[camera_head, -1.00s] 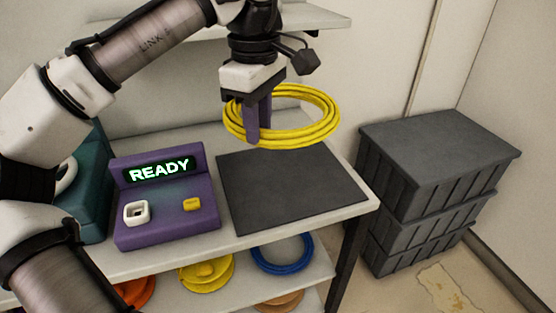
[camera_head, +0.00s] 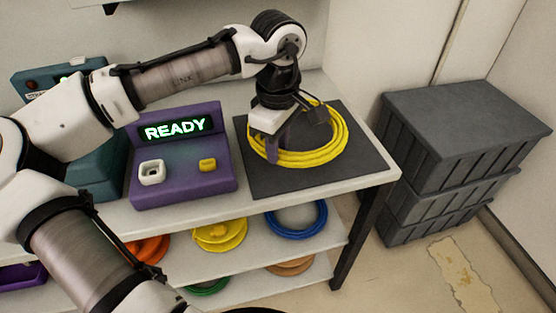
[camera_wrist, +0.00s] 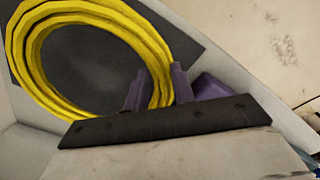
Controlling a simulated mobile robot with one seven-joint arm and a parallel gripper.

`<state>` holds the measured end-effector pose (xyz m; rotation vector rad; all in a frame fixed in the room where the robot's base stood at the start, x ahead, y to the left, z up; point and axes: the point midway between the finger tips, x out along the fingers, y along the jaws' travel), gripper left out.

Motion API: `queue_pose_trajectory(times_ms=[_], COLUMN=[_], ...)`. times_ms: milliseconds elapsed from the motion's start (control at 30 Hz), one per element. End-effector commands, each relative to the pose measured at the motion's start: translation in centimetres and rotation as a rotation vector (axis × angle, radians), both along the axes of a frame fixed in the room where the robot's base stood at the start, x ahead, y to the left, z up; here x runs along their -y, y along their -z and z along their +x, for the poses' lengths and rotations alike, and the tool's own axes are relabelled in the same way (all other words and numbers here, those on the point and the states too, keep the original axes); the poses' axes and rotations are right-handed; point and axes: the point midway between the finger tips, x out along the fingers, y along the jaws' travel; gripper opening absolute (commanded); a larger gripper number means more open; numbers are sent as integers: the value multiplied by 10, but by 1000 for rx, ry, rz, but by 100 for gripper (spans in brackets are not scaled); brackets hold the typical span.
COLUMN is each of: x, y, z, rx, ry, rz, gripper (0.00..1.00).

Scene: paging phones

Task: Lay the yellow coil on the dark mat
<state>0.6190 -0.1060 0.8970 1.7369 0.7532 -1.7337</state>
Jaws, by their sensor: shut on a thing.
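The yellow coil (camera_head: 330,150) is at the dark mat (camera_head: 270,184), within the mat's outline in the head view. It looks flat and low, but I cannot tell whether its whole underside touches the mat. My gripper (camera_head: 272,150) points down at the coil's left side and is shut on its strands. In the wrist view my gripper's purple fingers (camera_wrist: 158,90) stand on either side of the yellow coil (camera_wrist: 38,85). The dark mat (camera_wrist: 90,65) shows through the ring. My gripper and wrist hide part of the coil in the head view.
A purple console (camera_head: 182,172) reading READY stands left of the mat. A teal device (camera_head: 98,172) is further left. The lower shelf holds a blue coil (camera_head: 296,234), another yellow coil (camera_head: 219,246) and an orange coil (camera_head: 146,249). Grey crates (camera_head: 455,140) are stacked at the right.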

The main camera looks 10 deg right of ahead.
Motion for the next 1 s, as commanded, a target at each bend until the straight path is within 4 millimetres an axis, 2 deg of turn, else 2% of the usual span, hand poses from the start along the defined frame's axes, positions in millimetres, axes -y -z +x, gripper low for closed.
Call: queue_pose_trajectory(times_ms=[167, 400, 767, 800, 967, 1000], x=[0, 0, 0, 0, 0, 0], y=[11, 44, 49, 50, 49, 49], z=[0, 0, 0, 0, 0, 0], rx=[1, 1, 1, 0, 1, 1], ry=[0, 0, 0, 0, 0, 0], rz=[-2, -1, -2, -1, -1, -1], gripper=[0, 0, 0, 26, 47, 47])
